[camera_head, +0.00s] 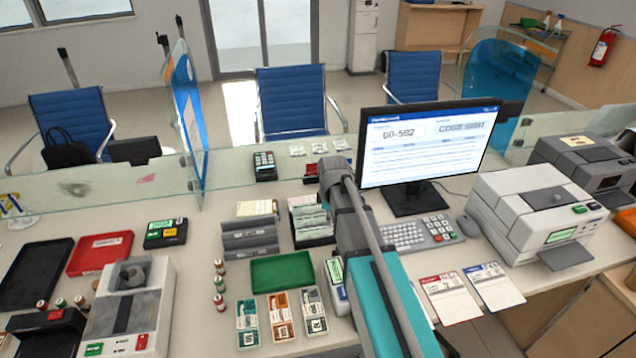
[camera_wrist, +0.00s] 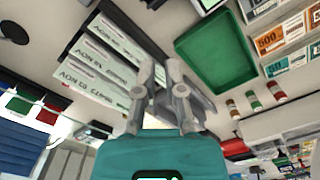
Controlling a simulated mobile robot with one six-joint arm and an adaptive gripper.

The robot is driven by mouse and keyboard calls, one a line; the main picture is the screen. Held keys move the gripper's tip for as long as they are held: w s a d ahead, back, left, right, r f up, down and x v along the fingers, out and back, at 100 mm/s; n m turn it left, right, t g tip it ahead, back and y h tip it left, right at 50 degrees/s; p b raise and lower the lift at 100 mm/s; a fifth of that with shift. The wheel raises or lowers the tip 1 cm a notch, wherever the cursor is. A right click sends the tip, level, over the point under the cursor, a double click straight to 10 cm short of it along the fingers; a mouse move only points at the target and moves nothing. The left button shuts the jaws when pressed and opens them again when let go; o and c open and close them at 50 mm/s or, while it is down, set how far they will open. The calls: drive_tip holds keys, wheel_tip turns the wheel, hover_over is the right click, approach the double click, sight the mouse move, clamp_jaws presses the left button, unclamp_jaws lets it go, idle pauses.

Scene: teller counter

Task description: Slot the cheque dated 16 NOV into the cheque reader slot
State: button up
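A dark rack (camera_head: 315,240) of pale upright cheques (camera_head: 309,215) stands mid-counter, just left of my arm in the head view. In the wrist view, pale slips (camera_wrist: 102,55) with green edges lie in a row left of my fingers; their printing is upside down and I cannot read which is 16 NOV. My gripper (camera_wrist: 160,65) has its fingertips close together, with a narrow pale strip between them that I cannot identify. My arm hides the gripper in the head view. A white machine (camera_head: 125,305) with a dark slot stands at the front left; I cannot confirm it is the cheque reader.
A green tray (camera_head: 283,272) and banknote bundles (camera_head: 280,315) lie beside the rack. Small coin rolls (camera_head: 219,283) stand left of the tray. A monitor (camera_head: 428,145), keyboard (camera_head: 420,233) and white printer (camera_head: 535,210) stand at the right. A glass partition (camera_head: 95,190) edges the counter.

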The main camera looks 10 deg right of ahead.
sight(318, 217)
drive_tip(key=w+a+r+n+p, duration=0.2)
drive_tip(key=w+n, duration=0.5)
drive_tip(key=w, duration=0.4)
drive_tip(key=shift+a+r+n+p, duration=0.2)
drive_tip(key=shift+r+n+p, duration=0.25)
drive_tip(key=shift+r, duration=0.4)
drive_tip(key=shift+f, duration=0.15)
wheel_tip(318, 217, down, 14)
drive_tip(key=b, duration=1.3)
drive_tip(key=shift+r+b, duration=0.25)
drive_tip(key=shift+b, duration=0.1)
clamp_jaws()
drive_tip(key=shift+r, duration=0.15)
